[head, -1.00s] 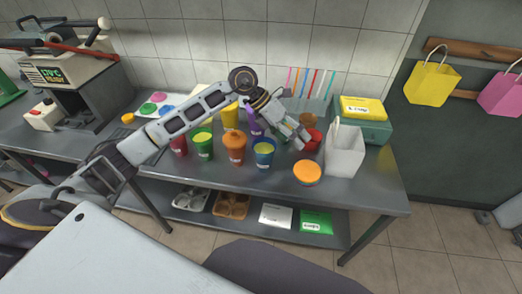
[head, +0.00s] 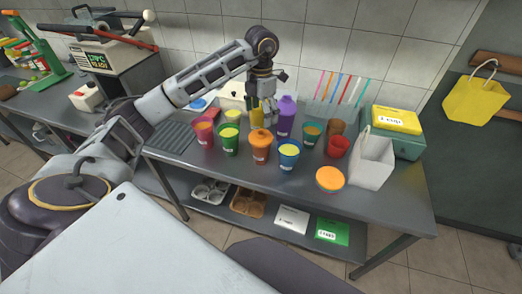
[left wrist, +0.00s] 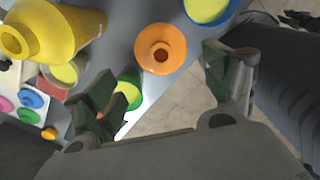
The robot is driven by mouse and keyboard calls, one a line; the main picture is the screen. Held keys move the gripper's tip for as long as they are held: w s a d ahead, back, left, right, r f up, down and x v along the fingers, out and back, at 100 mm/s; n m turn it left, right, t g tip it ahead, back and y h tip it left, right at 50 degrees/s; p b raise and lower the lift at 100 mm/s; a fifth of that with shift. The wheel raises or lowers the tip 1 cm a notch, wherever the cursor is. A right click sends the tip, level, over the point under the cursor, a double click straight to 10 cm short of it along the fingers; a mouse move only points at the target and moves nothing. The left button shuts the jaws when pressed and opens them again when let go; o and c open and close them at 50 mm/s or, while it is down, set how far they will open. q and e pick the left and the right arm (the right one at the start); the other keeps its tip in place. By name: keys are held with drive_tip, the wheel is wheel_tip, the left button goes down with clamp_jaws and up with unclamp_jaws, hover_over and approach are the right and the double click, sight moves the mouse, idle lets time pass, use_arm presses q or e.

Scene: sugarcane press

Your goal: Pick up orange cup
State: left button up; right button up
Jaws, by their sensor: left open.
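The orange cup (head: 260,147) stands upright on the metal table among other cups, in the front row. In the left wrist view it shows from above as an orange round shape with a dark hole (left wrist: 160,49). My left gripper (head: 264,116) points down, just above and behind the orange cup in the head view. Its two fingers are spread and empty (left wrist: 163,90) in the left wrist view, with the orange cup beyond and between them. My right gripper is not in view.
A green cup (head: 229,138) stands left of the orange cup and a blue cup (head: 288,154) right of it. A yellow bottle (head: 257,117) and a purple bottle (head: 286,116) stand behind.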

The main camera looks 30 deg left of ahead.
sight(262, 139)
use_arm(q)
wheel_tip(262, 139, down, 8)
drive_tip(key=shift+f, duration=0.35)
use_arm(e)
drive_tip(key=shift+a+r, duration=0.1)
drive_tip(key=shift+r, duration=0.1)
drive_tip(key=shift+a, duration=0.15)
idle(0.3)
use_arm(q)
drive_tip(key=shift+f+p, duration=0.5)
drive_tip(key=shift+f, duration=2.1)
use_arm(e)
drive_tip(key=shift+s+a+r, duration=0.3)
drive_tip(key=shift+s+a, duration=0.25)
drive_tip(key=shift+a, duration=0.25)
